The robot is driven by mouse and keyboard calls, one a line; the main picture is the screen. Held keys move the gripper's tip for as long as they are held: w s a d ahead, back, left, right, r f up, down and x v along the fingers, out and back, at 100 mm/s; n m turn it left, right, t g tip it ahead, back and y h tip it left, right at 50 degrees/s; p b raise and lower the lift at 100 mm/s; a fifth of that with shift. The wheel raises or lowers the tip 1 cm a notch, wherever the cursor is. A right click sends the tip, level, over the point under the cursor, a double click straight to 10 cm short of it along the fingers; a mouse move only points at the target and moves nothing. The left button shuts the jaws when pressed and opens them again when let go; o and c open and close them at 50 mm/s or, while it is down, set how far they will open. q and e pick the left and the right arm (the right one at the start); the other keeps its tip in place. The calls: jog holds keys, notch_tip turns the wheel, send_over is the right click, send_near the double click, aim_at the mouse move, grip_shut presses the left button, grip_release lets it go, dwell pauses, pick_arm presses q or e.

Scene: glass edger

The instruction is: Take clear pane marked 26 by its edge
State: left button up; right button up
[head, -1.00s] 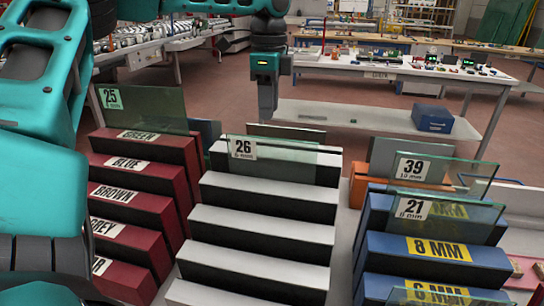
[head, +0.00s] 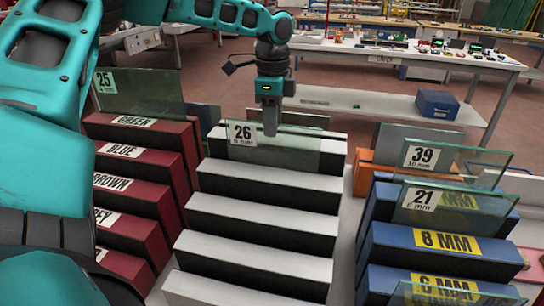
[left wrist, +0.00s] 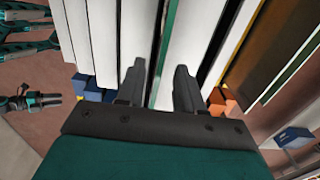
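The clear pane marked 26 (head: 300,150) stands upright at the back of the white stepped rack, its white label (head: 243,134) at its upper left. My left gripper (head: 270,130) points down at the pane's top edge, right of the label. In the left wrist view the left gripper (left wrist: 159,72) is open, and a thin green glass edge (left wrist: 165,45) runs between its two fingers with gaps showing. Whether either finger touches it cannot be told. A dark and teal part at the left of the wrist view may be my right gripper (left wrist: 32,103); it is too small to read.
Pane 25 (head: 140,92) stands in the red rack (head: 125,190) at left. Panes 39 (head: 470,165) and 21 (head: 455,212) stand in the blue rack (head: 400,245) at right. Another glass pane (head: 290,119) stands just behind pane 26. The white rack's (head: 260,220) front steps are bare.

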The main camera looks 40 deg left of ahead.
aim_at(272, 156)
pick_arm(q)
notch_tip(272, 156, down, 4)
jog(key=shift+s+r, duration=0.1)
jog(key=shift+s, duration=0.05)
grip_shut()
dwell(0.3)
jog(key=shift+r, duration=0.1)
dwell(1.0)
